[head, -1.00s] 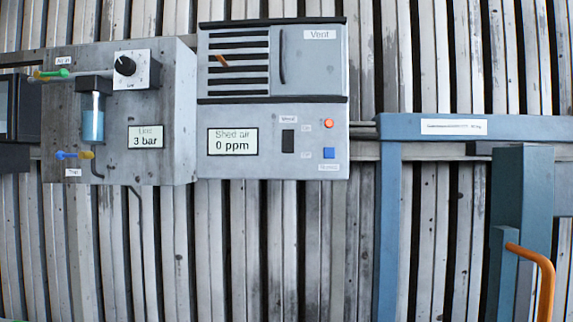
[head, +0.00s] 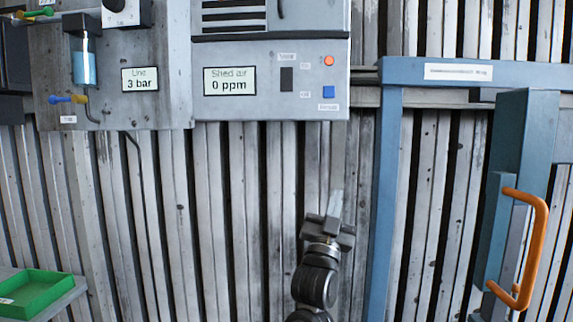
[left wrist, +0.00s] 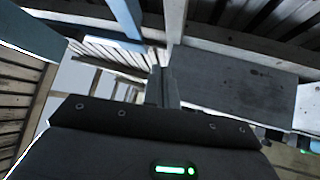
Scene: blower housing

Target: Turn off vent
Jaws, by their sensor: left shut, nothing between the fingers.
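The vent control box (head: 270,104) hangs on the slatted wall at the upper middle of the head view. Its "Shed air" display (head: 230,81) reads 0 ppm. The louvred vent (head: 233,17) above is cut off by the frame's top. My left gripper (head: 336,203) points up below the box, apart from it, its fingers shut and empty. The fingers also show in the left wrist view (left wrist: 163,86). My right gripper is not in view.
A steel panel (head: 160,110) with a "3 bar" line display is at the left. A blue frame (head: 384,200) and an orange handle (head: 540,235) stand at the right. A green tray (head: 38,290) sits at lower left. The wall below the box is clear.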

